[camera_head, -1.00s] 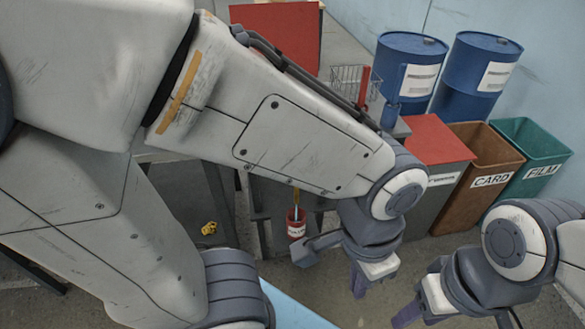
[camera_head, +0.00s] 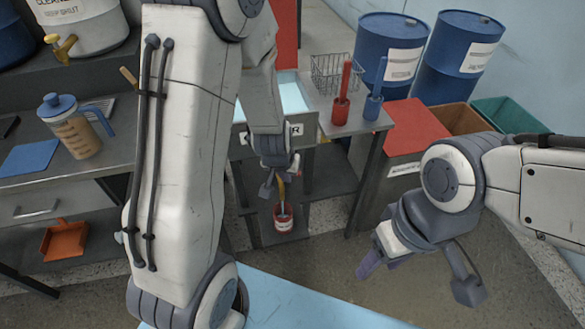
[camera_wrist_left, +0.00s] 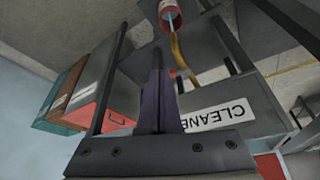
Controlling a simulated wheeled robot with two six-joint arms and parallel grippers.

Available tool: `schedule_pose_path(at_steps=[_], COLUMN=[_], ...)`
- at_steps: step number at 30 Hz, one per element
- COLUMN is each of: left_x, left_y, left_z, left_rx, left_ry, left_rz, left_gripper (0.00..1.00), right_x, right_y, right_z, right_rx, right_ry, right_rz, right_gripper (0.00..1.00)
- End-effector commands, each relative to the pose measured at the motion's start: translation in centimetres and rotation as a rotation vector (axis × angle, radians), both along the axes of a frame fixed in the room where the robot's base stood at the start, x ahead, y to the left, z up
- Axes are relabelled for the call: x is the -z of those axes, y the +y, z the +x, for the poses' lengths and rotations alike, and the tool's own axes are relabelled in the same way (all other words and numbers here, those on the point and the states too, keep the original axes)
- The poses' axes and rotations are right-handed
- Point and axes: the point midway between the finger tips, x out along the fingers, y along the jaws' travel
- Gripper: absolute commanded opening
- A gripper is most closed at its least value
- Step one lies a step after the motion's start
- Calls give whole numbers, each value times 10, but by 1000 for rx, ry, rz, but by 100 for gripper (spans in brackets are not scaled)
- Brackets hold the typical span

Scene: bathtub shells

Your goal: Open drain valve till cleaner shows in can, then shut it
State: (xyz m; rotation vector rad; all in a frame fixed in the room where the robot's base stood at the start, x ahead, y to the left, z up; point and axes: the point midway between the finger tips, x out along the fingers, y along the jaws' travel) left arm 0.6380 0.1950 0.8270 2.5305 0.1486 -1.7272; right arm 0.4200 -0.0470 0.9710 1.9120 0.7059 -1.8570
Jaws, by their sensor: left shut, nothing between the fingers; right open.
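The cleaner tank (camera_head: 290,93) holds pale blue liquid; its CLEANER label (camera_wrist_left: 218,116) shows in the left wrist view. A yellow hose (camera_wrist_left: 181,52) leads down towards a red can (camera_head: 284,219) with a white label. A thin pale blue streak shows at the can's mouth; I cannot tell whether it is flowing cleaner. My left gripper (camera_head: 277,187) is shut and empty in front of the tank, above the can. My right gripper (camera_head: 415,277) is open and empty at the right, away from the tank.
A drum with a yellow tap (camera_head: 61,48) and a jug (camera_head: 70,125) stand at the left. Red and blue holders (camera_head: 341,108), a wire basket (camera_head: 333,74), a red-topped bin (camera_head: 405,130) and blue barrels (camera_head: 460,55) stand right of the tank. Floor before the bins is clear.

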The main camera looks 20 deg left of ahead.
Motion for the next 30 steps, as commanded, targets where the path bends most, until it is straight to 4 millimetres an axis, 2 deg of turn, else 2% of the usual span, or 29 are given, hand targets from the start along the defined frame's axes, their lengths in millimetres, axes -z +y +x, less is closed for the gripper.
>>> schedule_pose_path(at_steps=[1,5,11,18,20,24,30], left_x=[5,20,58,102,94,94,95], left_y=[6,8,8,11,13,15,16], left_z=[2,7,21,40,53,70,78], left_rx=[-15,-17,-15,-16,-17,-16,-16], left_ry=[-1,-6,-3,-4,-10,-8,-6], left_rz=[5,9,8,7,8,9,8], left_gripper=[0,0,0,0,0,0,0], right_x=[0,8,21,27,20,15,14], right_y=[0,0,0,0,0,0,0], right_z=[0,0,0,0,0,0,0], right_rx=[0,0,0,0,0,0,0], right_ry=[0,0,0,0,0,0,0], right_rz=[0,0,0,0,0,0,0], right_gripper=[55,55,55,55,55,55,55])
